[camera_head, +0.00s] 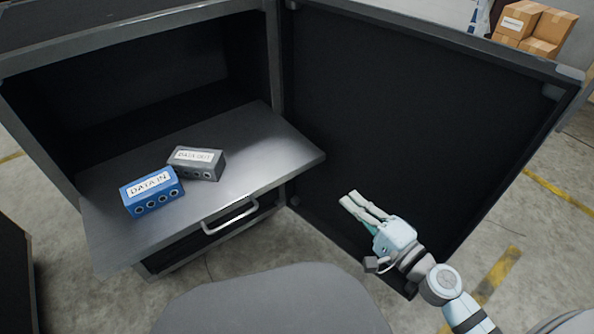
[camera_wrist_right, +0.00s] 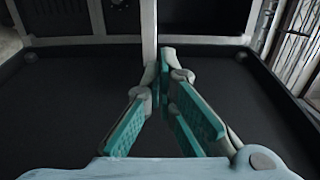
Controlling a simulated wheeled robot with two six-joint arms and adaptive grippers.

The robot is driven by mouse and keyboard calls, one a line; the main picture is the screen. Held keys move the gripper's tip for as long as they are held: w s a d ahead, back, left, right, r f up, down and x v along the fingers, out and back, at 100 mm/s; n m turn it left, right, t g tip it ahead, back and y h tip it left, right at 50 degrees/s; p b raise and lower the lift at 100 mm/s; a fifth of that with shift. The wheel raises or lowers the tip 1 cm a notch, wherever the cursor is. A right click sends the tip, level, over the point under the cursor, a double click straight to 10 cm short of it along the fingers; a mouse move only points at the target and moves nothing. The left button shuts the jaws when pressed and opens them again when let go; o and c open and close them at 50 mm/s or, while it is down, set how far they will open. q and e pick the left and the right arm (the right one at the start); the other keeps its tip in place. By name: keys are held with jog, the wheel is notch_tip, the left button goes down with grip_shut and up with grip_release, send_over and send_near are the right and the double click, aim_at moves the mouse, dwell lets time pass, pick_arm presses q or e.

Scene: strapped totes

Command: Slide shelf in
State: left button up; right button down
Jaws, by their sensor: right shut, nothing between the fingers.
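The grey metal shelf (camera_head: 262,160) sticks out of the front of the dark cabinet (camera_head: 140,75). Its metal handle (camera_head: 230,216) is on the front edge. A blue box labelled "DATA IN" (camera_head: 152,198) and a grey box labelled "DATA OUT" (camera_head: 197,163) stand on the shelf. My right gripper (camera_head: 352,199) is in front of the open door, to the right of the shelf and apart from it. It is shut and empty; its teal finger pads show in the right wrist view (camera_wrist_right: 163,85). My left gripper is not in view.
The cabinet door (camera_head: 400,110) stands wide open on the right, behind my right gripper. Cardboard boxes (camera_head: 530,25) are at the top right. Yellow lines (camera_head: 497,285) mark the concrete floor. A dark object (camera_head: 14,280) stands at the lower left.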

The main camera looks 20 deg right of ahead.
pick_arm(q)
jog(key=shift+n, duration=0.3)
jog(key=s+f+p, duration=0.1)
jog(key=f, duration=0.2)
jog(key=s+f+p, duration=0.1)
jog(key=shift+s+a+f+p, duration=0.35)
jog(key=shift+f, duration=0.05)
pick_arm(e)
jog(key=x, duration=1.3)
jog(key=shift+w, duration=0.25)
